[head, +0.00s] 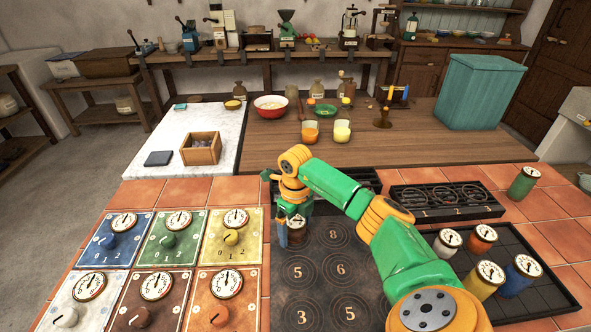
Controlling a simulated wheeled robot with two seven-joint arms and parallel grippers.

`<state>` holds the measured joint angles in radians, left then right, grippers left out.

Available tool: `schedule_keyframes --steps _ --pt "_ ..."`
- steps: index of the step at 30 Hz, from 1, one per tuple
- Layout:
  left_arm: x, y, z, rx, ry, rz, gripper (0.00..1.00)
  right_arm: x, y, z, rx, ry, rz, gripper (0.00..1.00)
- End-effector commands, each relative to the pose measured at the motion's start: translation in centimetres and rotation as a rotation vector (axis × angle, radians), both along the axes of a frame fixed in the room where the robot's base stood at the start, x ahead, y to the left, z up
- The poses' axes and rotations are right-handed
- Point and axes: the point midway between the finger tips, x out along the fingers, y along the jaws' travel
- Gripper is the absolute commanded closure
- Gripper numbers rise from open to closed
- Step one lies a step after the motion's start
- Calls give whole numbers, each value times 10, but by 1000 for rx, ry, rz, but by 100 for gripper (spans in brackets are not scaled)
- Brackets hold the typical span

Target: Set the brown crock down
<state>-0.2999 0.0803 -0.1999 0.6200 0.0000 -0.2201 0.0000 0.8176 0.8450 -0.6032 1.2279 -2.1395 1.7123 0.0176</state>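The brown crock (297,236) with a pale round dial lid is at the far left part of the black numbered plate (322,318). My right gripper (295,217) points down over it, with its fingers on either side of the crock, and looks shut on it. The fingers hide much of the crock and the spot under it. I cannot tell whether its base touches the plate or hangs just above. My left gripper is not in view.
Several coloured crocks (487,279) stand on a dark tray (541,300) at the right; a green crock (523,182) stands behind it. Panels with dials and knobs (174,239) fill the left. A black rack (446,201) with rings lies behind. Glasses (310,132) stand on the wooden counter.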

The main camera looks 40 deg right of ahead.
Motion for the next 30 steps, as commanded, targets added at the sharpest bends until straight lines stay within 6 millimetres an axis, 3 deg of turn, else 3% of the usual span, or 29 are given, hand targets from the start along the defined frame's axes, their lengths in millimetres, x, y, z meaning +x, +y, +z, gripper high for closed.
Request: schedule_keyframes --steps 8,11,20,22,30 --pt "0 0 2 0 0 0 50 1 0 7 0 -3 0 4" --pt "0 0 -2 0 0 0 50 1 0 23 -1 -5 0 4" --pt "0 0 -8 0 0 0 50 1 0 99 1 -6 -1 4" --pt "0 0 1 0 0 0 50 1 0 116 -2 -3 0 4" --pt "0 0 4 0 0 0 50 0 0 124 1 0 0 4"
